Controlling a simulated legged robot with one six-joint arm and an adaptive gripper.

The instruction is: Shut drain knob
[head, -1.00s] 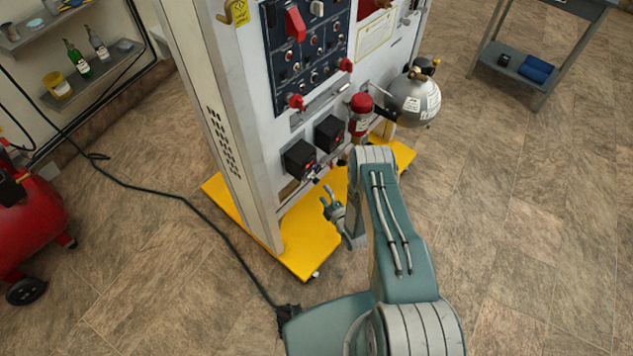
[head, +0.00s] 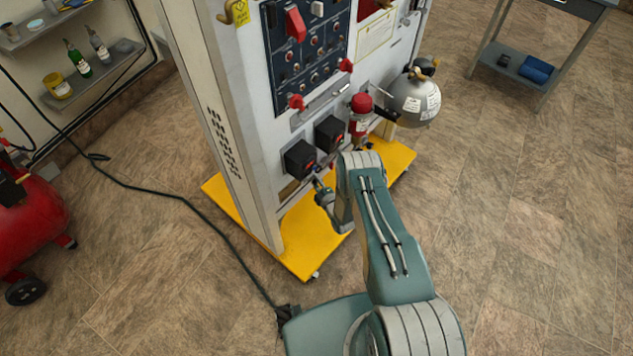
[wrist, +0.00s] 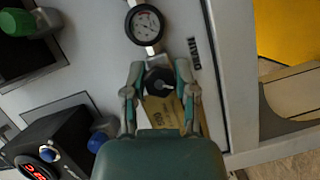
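The drain knob (wrist: 159,80) is a small dark round knob beside a rotated DRAIN label (wrist: 194,53) in the wrist view. My gripper (wrist: 160,68) is open, with one finger on each side of the knob. Small gaps seem to show between the fingers and the knob; contact cannot be made out. In the head view my gripper (head: 320,186) is at the lower front of the white trainer panel (head: 270,140), below the black boxes. The knob is too small and covered to tell there.
A round gauge (wrist: 145,25) sits just past the knob. A black box with a red display (wrist: 35,167) and blue knobs (wrist: 97,142) is at lower left. The trainer stands on a yellow base (head: 315,235). A grey sphere tank (head: 413,100) is to the right.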

